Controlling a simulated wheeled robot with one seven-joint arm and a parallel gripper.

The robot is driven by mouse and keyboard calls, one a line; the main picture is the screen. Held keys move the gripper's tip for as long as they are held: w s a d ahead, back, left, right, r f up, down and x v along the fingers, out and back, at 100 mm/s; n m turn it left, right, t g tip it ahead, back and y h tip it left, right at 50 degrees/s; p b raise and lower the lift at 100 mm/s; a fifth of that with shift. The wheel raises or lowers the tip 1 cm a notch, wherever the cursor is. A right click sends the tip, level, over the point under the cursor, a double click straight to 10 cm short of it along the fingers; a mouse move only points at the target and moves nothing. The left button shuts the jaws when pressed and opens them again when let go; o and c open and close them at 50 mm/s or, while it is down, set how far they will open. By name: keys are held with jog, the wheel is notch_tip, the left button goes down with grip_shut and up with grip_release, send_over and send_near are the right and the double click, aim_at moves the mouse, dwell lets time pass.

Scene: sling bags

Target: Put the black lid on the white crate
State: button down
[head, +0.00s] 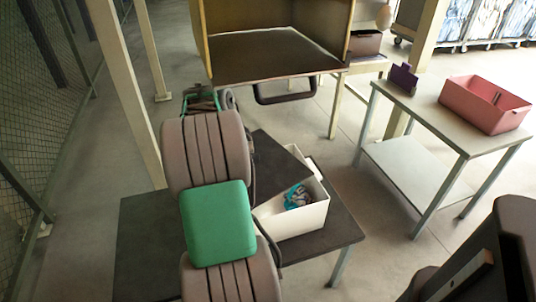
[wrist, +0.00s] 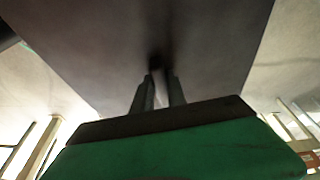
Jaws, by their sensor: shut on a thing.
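The white crate (head: 308,220) stands open on the dark table, with grey and teal items inside it. A flat dark panel, which looks like the black lid (head: 273,160), shows at the crate's far left side, partly behind my arm. It seems to overlap the crate's far end; whether it touches the crate I cannot tell. In the wrist view the lid (wrist: 215,45) fills the upper middle as a broad dark surface. My gripper (wrist: 160,82) is shut on it, fingers close together. In the head view my gripper is hidden behind my arm.
The dark table (head: 145,235) has bare space at left. A grey side table (head: 440,110) at right holds a pink bin (head: 485,104) and a small purple holder (head: 403,78). A brown open-fronted cabinet (head: 270,55) stands behind. A beige post (head: 125,80) rises at left.

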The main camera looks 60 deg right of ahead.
aim_at(269, 166)
jog(key=s+d+m, duration=0.1)
jog(key=s, duration=0.1)
jog(key=s+d+m, duration=0.1)
jog(key=s, duration=0.1)
jog(key=s+d+m, duration=0.1)
jog(key=s, duration=0.1)
jog(key=shift+s+d+f+g+y, duration=0.15)
jog(key=shift+s+d+g+y, duration=0.15)
jog(key=shift+s+d+g, duration=0.1)
jog(key=shift+w+f+b, duration=0.1)
jog(key=shift+f+b, duration=1.2)
jog(key=shift+f, duration=0.55)
jog(key=shift+a+f+b, duration=0.1)
jog(key=shift+f+b, duration=0.2)
jog(key=shift+f, duration=0.15)
jog(key=c, duration=1.3)
grip_release()
jog(key=shift+o, duration=0.2)
